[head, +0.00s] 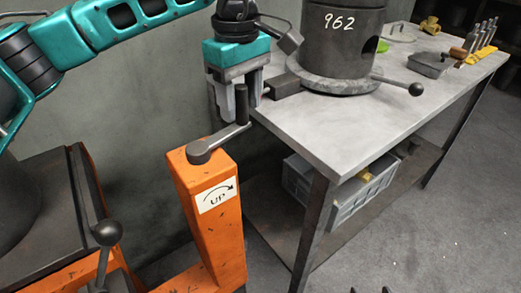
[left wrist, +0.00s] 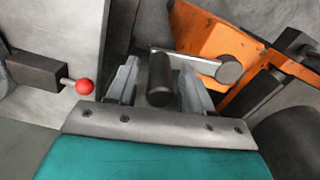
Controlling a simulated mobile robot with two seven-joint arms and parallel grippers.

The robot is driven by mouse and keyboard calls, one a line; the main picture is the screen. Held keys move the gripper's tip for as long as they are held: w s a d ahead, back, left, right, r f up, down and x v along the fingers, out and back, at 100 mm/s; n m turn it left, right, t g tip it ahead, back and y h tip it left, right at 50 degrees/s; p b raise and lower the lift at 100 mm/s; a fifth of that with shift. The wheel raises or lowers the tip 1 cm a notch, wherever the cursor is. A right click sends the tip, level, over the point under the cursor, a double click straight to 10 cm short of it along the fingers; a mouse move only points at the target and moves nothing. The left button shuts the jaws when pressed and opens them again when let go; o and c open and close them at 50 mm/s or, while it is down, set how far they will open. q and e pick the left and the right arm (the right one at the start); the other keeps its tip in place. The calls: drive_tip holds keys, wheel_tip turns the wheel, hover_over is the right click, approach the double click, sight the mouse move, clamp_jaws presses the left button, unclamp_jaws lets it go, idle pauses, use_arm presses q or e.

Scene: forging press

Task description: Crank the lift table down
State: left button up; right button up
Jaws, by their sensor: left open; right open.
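The crank (head: 222,142) sits on top of an orange post (head: 213,225), with a label (head: 216,195) reading "UP" and a curved arrow. Its dark upright handle (head: 242,105) stands at the arm's far end. My left gripper (head: 236,103) points down over the handle, its fingers apart. In the left wrist view the handle (left wrist: 160,82) stands between the two open fingers (left wrist: 158,88), with a gap on both sides. The lift table's dark top (head: 45,215) is at the left. Only two dark tips of my right gripper (head: 369,291) show at the bottom edge, apart.
A grey workbench (head: 320,125) stands close right of the crank. It bears a dark cylinder (head: 340,40) marked 962, with a ball-ended lever (head: 415,89). A grey crate (head: 340,190) sits on its lower shelf. A ball-topped lever (head: 107,233) stands at the lower left.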

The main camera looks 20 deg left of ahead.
use_arm(q)
wheel_tip(320, 180, up, 8)
drive_tip(key=p, duration=0.6)
drive_tip(key=shift+r, duration=0.1)
